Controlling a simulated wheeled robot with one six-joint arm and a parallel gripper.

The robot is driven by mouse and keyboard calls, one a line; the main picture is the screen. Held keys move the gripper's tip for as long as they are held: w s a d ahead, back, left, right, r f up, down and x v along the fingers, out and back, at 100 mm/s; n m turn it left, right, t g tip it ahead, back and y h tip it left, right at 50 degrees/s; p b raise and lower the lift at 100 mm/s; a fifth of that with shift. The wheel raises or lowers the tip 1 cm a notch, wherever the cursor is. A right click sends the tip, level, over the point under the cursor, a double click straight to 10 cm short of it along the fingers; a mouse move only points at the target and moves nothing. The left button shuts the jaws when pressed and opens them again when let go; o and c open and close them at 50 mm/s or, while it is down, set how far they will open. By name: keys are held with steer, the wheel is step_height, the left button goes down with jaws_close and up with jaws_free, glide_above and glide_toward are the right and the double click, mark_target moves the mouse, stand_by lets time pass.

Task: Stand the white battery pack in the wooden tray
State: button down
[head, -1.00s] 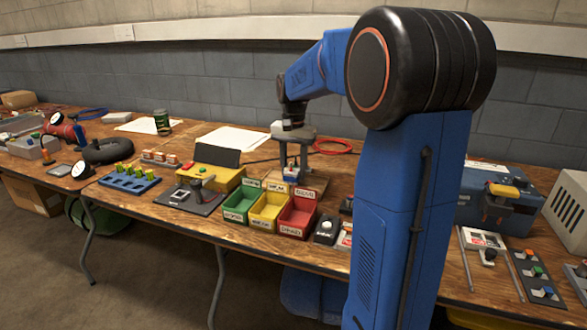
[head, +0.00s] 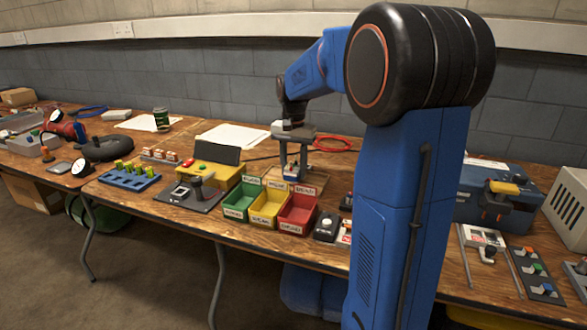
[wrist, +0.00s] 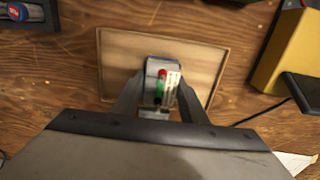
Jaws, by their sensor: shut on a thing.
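In the wrist view the pack is between the fingers, over the wooden tray (wrist: 118,62), a shallow light-brown tray with a raised rim. In the head view my gripper (head: 293,172) points down at the tray (head: 317,181) behind the coloured bins; the pack is hard to make out there. I cannot tell whether the pack's base touches the tray floor.
Green, yellow and red bins (head: 296,212) stand just in front of the tray. A yellow device with a dark screen (head: 211,174) is to the left. In the wrist view a yellow box (wrist: 290,55) is at the right.

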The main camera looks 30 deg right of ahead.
steer(key=shift+f, duration=0.25)
stand_by(0.3)
steer(key=c, duration=1)
jaws_free()
steer(key=shift+r, duration=0.1)
steer(key=shift+r, duration=3.45)
